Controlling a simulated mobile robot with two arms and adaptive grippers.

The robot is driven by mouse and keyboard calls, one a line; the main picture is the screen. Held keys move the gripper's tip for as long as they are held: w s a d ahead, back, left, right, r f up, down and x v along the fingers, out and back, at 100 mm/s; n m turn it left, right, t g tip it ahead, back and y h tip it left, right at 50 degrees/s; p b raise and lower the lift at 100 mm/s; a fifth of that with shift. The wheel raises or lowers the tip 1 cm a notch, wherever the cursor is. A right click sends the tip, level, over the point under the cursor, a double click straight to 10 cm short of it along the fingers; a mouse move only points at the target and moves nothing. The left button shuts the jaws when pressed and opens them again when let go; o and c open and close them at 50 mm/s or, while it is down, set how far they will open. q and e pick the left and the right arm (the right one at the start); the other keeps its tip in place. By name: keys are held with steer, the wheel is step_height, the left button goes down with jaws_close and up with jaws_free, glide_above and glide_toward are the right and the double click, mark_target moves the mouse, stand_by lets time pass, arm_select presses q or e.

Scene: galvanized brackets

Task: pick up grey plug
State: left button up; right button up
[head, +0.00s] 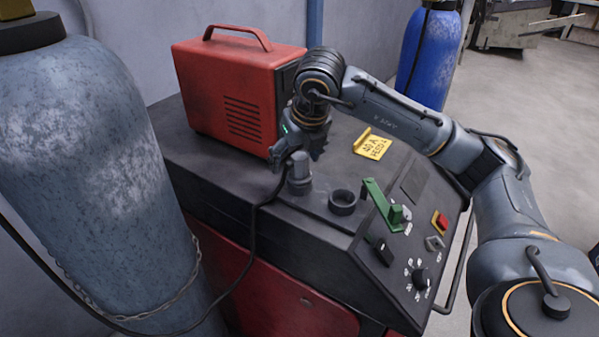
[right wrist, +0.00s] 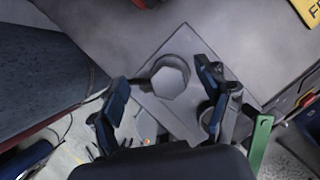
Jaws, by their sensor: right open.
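The grey plug (head: 299,172) stands upright on the dark top of the welding machine, with a black cable running from it to the left. In the right wrist view the plug's many-sided grey end (right wrist: 171,76) shows between the fingers. My right gripper (head: 296,150) is just above the plug, pointing down. Its two fingers (right wrist: 163,80) are spread, one on each side of the plug in the wrist picture, and hold nothing. I cannot tell whether a finger touches the plug. My left gripper is not in view.
An empty round socket (head: 342,201) is right of the plug, beside a green lever (head: 382,203). A red box (head: 232,92) stands behind. A yellow tag (head: 373,145) lies at the back right. A large gas cylinder (head: 85,150) is at left.

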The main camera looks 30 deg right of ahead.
jaws_close()
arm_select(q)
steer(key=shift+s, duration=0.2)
arm_select(e)
steer(key=shift+r, duration=0.15)
